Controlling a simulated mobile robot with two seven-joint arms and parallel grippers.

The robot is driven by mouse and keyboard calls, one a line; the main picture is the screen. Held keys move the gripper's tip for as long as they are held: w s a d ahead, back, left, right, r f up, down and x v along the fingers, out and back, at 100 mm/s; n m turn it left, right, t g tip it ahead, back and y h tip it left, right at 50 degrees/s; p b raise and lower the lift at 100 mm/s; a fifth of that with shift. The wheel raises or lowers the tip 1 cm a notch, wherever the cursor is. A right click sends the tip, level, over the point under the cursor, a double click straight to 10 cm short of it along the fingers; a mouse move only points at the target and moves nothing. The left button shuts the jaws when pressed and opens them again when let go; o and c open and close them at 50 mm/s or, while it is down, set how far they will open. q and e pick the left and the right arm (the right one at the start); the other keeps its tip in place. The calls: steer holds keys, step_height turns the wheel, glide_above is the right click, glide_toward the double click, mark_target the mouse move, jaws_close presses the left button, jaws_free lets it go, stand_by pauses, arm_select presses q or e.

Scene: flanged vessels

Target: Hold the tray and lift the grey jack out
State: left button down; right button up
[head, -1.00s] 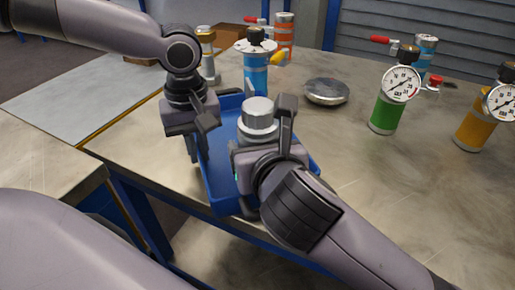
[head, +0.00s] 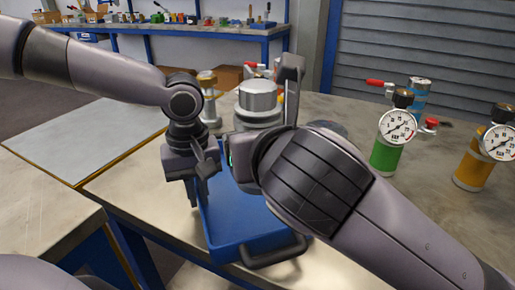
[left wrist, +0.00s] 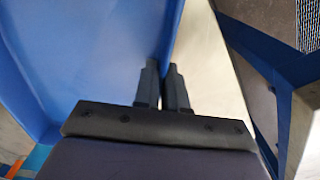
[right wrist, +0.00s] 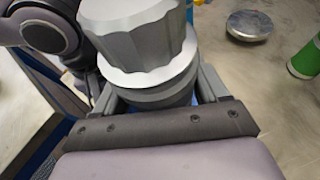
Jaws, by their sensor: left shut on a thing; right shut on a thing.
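The blue tray (head: 240,228) sits on the bench's near edge, with a dark handle on its near side. My left gripper (head: 200,188) is at the tray's left wall. In the left wrist view its fingers (left wrist: 163,85) are closed on the tray's rim. The grey jack (head: 258,97), with a pale fluted top, is in my right gripper (head: 262,125), above the tray's far part. In the right wrist view the jack (right wrist: 140,45) stands between the fingers. My right gripper and forearm hide its lower part and some of the tray.
A green gauge vessel (head: 388,152) and an orange gauge vessel (head: 473,168) stand to the right, with a blue vessel (head: 420,98) behind. A round metal lid (right wrist: 249,25) lies beyond the jack. A gold-topped vessel (head: 208,98) stands behind the left arm.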

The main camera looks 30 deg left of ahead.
arm_select(q)
steer(key=c, duration=1.1)
jaws_free()
steer(key=shift+r, duration=0.1)
step_height(320, 180, up, 12)
